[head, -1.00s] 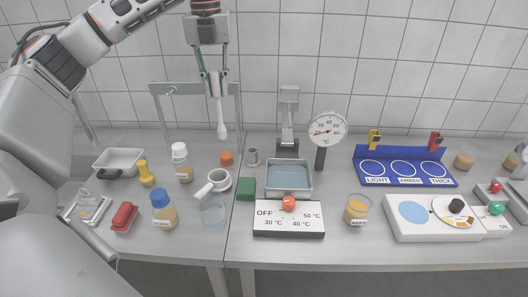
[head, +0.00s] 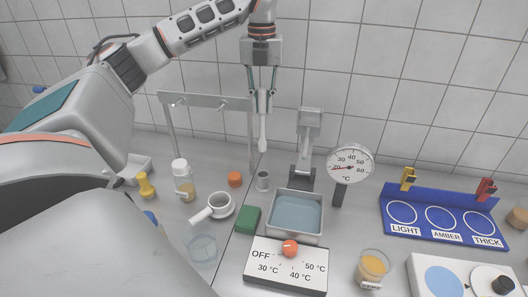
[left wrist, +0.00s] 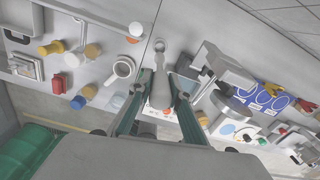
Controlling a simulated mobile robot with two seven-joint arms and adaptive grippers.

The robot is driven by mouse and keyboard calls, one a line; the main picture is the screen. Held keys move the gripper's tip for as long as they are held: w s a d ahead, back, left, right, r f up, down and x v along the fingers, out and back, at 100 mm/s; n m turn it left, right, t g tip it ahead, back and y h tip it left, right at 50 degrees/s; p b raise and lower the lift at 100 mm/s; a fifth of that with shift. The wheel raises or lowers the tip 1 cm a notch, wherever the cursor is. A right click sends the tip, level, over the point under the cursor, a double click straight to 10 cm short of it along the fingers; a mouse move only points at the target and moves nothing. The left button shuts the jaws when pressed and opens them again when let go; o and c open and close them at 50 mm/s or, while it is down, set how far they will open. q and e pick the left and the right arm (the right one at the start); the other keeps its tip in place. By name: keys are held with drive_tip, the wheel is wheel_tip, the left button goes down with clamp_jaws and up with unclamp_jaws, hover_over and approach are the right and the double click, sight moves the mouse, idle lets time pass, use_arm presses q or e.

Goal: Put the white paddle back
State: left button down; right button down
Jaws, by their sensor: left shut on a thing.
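My left gripper (head: 262,103) is shut on the upper part of the white paddle (head: 263,134). The paddle hangs down nearly upright, with its wider end low, and appears held above the table. In the left wrist view the paddle (left wrist: 160,86) shows between the two fingers (left wrist: 158,98). A grey frame (head: 207,98) with small hooks stands at the back of the table, to the left of the paddle in the head view. No other thing visibly touches the paddle. My right gripper is not in view.
A grey basin (head: 297,215), a dial thermometer (head: 350,164) and a grey upright device (head: 308,135) stand right of the paddle.

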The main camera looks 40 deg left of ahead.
sight(263, 147)
use_arm(q)
wheel_tip(263, 147, down, 15)
drive_tip(key=shift+w+r, duration=0.1)
drive_tip(key=shift+r, duration=0.1)
idle(0.3)
drive_tip(key=shift+f, duration=0.15)
drive_tip(key=c, duration=1.9)
unclamp_jaws()
wheel_tip(263, 147, up, 12)
drive_tip(key=shift+r, duration=0.15)
